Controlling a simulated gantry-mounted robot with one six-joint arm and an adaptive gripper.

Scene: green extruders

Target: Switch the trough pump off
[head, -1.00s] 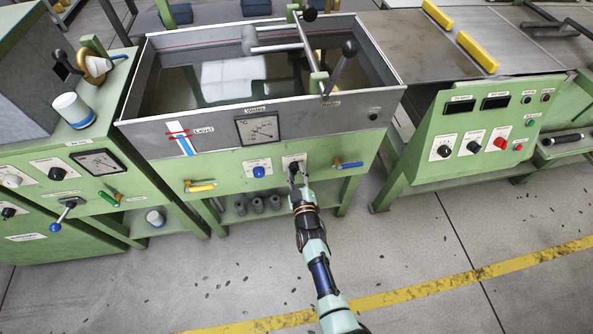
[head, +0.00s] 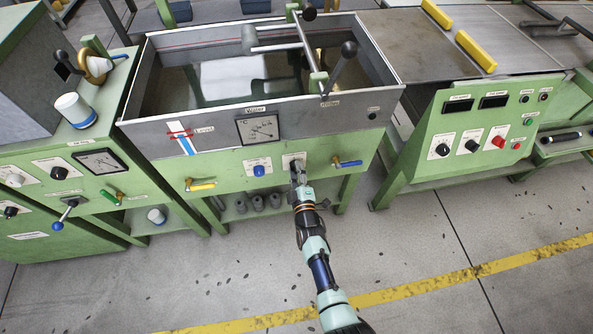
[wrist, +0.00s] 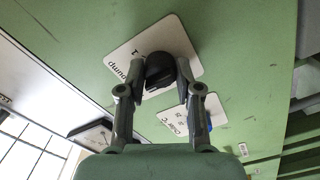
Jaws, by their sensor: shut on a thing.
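The trough (head: 215,119) is a grey water-filled tank in a green frame, in the middle of the head view. The pump switch (wrist: 160,72) is a black rotary knob on a white label plate (wrist: 187,42) in the wrist view. The plate's text is upside down there and reads "pump". My gripper (wrist: 155,84) has one finger on each side of the knob and is shut on it. In the head view my gripper (head: 298,170) reaches the trough's front panel and hides most of the knob. I cannot read the knob's setting.
A blue knob (head: 259,171) sits left of my gripper on the same panel. A yellow-handled valve (head: 202,186) and a blue-handled valve (head: 347,163) stick out on either side. A green control box (head: 470,125) stands to the right. The floor in front is clear.

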